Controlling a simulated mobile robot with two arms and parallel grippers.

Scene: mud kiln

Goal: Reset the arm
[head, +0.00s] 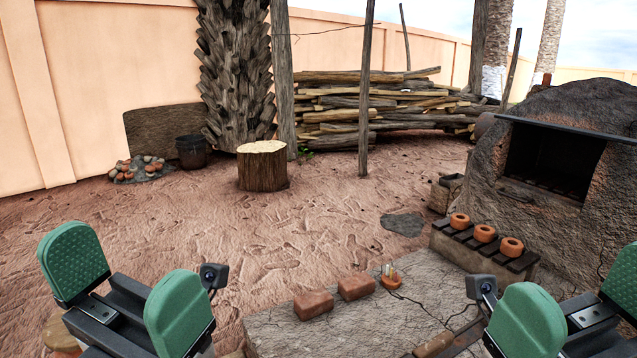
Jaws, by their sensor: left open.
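My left gripper (126,288) is at the lower left of the head view. Its two green finger pads stand wide apart with nothing between them. My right gripper (575,300) is at the lower right, partly cut off by the frame edge. Its two green pads also stand apart, and I see nothing held between them. Both grippers are at the near edge of the view, one on each side of the stone slab (345,330).
Several clay pots (485,233) stand on a dark slatted rack before the kiln (560,165). A stump (262,167) stands behind. The dirt ground between is mostly clear.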

